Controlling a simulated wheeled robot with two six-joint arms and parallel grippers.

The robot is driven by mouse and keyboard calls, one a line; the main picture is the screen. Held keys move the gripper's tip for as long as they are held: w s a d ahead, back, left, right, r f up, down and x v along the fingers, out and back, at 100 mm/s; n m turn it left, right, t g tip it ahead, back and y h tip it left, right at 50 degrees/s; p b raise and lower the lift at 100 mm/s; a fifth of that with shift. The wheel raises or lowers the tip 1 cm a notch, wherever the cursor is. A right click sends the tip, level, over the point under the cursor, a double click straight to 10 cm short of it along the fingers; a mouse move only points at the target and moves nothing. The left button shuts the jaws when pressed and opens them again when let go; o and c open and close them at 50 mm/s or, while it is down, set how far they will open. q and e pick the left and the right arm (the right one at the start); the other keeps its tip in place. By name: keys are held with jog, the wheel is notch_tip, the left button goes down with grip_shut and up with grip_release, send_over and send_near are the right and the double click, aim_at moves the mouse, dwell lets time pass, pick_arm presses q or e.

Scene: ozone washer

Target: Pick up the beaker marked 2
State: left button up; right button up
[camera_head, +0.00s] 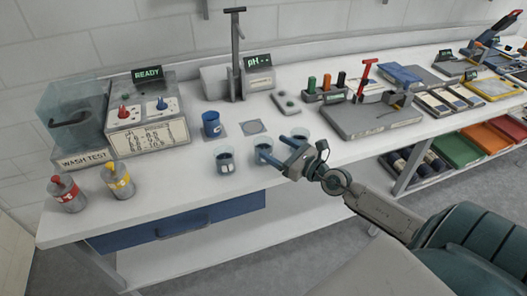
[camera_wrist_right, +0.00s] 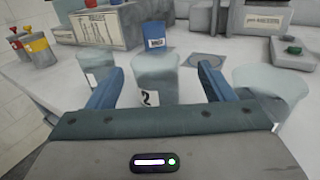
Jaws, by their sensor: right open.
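The beaker marked 2 (camera_wrist_right: 155,75) is a clear, upright cup with a "2" label low on its front, in the middle of the right wrist view. It also shows in the head view as the middle of three clear beakers (camera_head: 263,147), partly covered by my gripper. My right gripper (camera_head: 276,147) is open, and its blue fingers (camera_wrist_right: 160,80) show to the left and right of the beaker. I cannot tell whether they touch it. My left gripper is not in view.
A clear beaker (camera_head: 226,161) stands to the left and another (camera_wrist_right: 270,88) close to the right finger. A blue cup (camera_head: 211,124) stands behind, beside a grey square pad (camera_head: 253,127). Red and yellow-topped bottles (camera_head: 119,180) stand at left.

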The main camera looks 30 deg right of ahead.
aim_at(258, 140)
jog(key=shift+a+p+x, duration=0.15)
jog(key=shift+p+x, duration=0.1)
jog(key=shift+x, duration=1.5)
jog(key=shift+a+p+x, duration=0.15)
jog(key=shift+p+x, duration=0.05)
jog(key=shift+x, duration=1.6)
jog(key=shift+s+f, duration=0.1)
jog(key=shift+s, duration=0.05)
jog(key=c, duration=1.2)
jog(key=shift+c, duration=0.2)
